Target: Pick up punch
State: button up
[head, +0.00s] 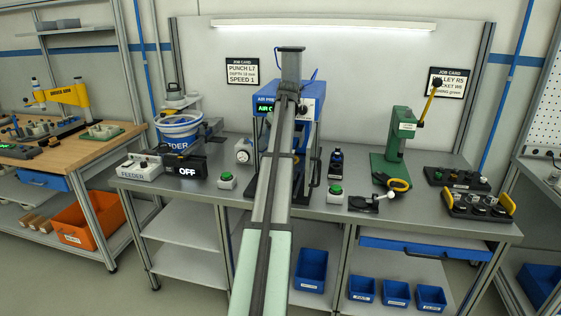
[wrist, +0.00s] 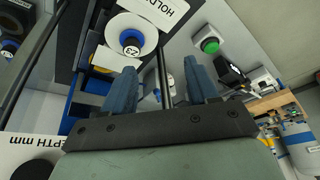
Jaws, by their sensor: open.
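The job card (head: 242,71) on the back wall reads PUNCH L7. I cannot make out a piece marked L7 in either view. In the wrist view a white round part with a blue ring and a black cap marked Z3 (wrist: 131,39) sits beside a label starting HOLD; I cannot tell if it is a punch. My gripper (wrist: 160,76) is open, with its two blue fingers apart and nothing seen held between them. The Z3 part is beyond the left finger, apart from it as far as I can tell. In the head view my arm hides the gripper.
A blue air press (head: 312,96) stands mid-bench, partly behind my arm. Green-button boxes (head: 226,181) flank it.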

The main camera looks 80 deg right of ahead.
jog(key=s+d+r, duration=0.1)
jog(key=s+r, duration=0.4)
jog(key=shift+h, duration=0.3)
jog(key=x, duration=1.3)
jog(key=shift+w+d+f, duration=0.15)
jog(key=shift+w+f, duration=0.05)
jog(key=shift+f, duration=0.1)
grip_shut()
